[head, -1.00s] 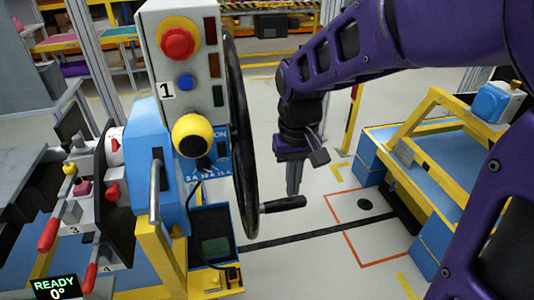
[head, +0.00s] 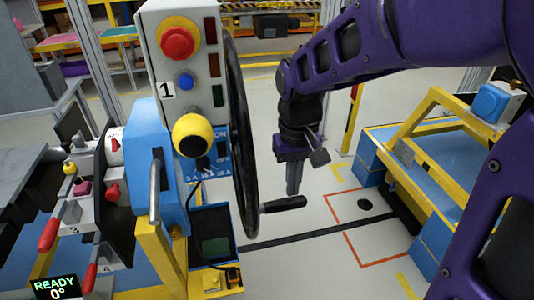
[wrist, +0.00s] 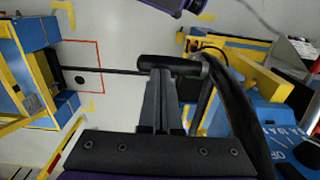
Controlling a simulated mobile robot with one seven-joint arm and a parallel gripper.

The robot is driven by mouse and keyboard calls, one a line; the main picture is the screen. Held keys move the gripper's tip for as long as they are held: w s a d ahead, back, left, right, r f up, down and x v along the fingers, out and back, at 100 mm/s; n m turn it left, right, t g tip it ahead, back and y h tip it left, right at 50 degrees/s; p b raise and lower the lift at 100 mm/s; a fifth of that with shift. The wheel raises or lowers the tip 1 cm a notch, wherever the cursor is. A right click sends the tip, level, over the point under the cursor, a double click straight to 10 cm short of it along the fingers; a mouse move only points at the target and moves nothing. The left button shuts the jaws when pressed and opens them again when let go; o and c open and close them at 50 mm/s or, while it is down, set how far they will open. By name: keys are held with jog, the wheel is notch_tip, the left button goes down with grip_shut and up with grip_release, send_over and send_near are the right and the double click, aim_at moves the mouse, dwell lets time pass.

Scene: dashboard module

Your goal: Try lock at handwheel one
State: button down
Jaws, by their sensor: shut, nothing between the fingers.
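Handwheel one (head: 241,130) is a large black wheel seen nearly edge-on at the right side of a grey panel marked 1. Its black crank handle (head: 284,204) sticks out to the right near the bottom of the rim. My gripper (head: 293,191) points down just above the handle, with its fingers together and nothing held. In the wrist view the fingertips (wrist: 163,72) appear close to the handle (wrist: 183,66); I cannot tell whether they touch. The wheel's rim (wrist: 243,108) curves down at the right. The lock itself is not clearly identifiable.
The grey panel (head: 197,95) carries a red button (head: 179,41), a blue button (head: 186,82) and a yellow-ringed black knob (head: 192,136). A small display (head: 56,287) reads READY 0°. A blue-and-yellow bench (head: 432,170) stands right. Open floor lies between.

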jog(key=shift+f+b, duration=0.65)
jog(key=shift+f, duration=0.3)
dwell(0.4)
notch_tip(320, 180, up, 6)
jog(key=p, duration=0.4)
jog(key=shift+f, duration=0.25)
jog(key=shift+r, duration=1.45)
